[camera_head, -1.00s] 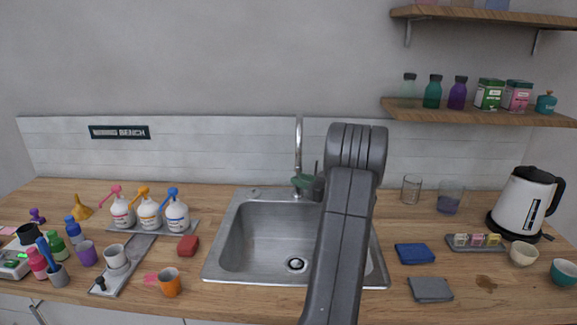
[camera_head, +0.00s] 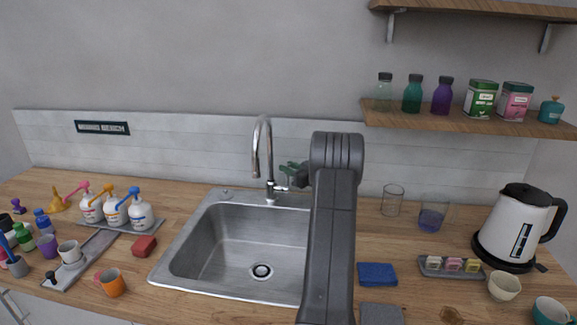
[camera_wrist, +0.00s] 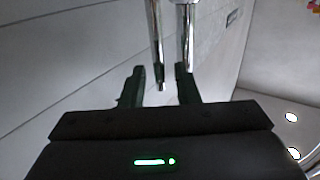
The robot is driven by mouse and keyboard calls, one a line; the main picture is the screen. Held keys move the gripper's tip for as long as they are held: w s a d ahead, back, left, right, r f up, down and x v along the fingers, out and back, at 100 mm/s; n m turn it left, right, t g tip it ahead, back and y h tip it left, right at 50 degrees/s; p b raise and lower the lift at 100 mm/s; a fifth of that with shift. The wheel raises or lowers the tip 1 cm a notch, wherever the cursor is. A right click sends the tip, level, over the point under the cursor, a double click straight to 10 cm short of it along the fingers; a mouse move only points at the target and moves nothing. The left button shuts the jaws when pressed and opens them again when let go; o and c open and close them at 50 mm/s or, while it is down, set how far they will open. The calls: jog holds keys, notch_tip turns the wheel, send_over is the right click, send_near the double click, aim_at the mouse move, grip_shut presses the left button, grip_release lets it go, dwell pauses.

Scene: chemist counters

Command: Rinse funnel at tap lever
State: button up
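A yellow funnel (camera_head: 57,200) stands at the far left of the counter, far from my gripper. The chrome tap (camera_head: 267,155) rises behind the sink (camera_head: 187,250); its small lever (camera_head: 282,188) sticks out on the right near the base. My gripper (camera_head: 289,168) is just right of the tap, above the lever, partly hidden behind my arm. In the wrist view my gripper (camera_wrist: 160,70) has its two dark fingers apart and nothing held. Two chrome tap parts (camera_wrist: 187,35) show ahead of it; one ends between the fingers in the picture. I cannot tell whether it touches.
Pump bottles (camera_head: 139,214), a red sponge (camera_head: 144,246) and an orange mug (camera_head: 110,282) stand left of the sink. A blue cloth (camera_head: 377,274), two glasses (camera_head: 392,200) and a kettle (camera_head: 513,225) are on the right. A shelf (camera_head: 470,132) hangs above.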

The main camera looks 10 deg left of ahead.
jog(key=shift+w+a, duration=0.2)
jog(key=shift+a, duration=0.15)
jog(key=shift+c, duration=0.4)
grip_shut()
jog(key=shift+s+f+b, duration=0.1)
jog(key=shift+f+b, duration=0.05)
jog(key=shift+b, duration=0.25)
jog(key=shift+s+f+n+b, duration=0.1)
jog(key=shift+s+n+b, duration=0.15)
jog(key=shift+b, duration=0.6)
jog(key=shift+s+n+y+b, duration=0.1)
jog(key=shift+n+y+b, duration=0.15)
jog(key=shift+y+b, duration=0.1)
jog(key=shift+r, duration=0.25)
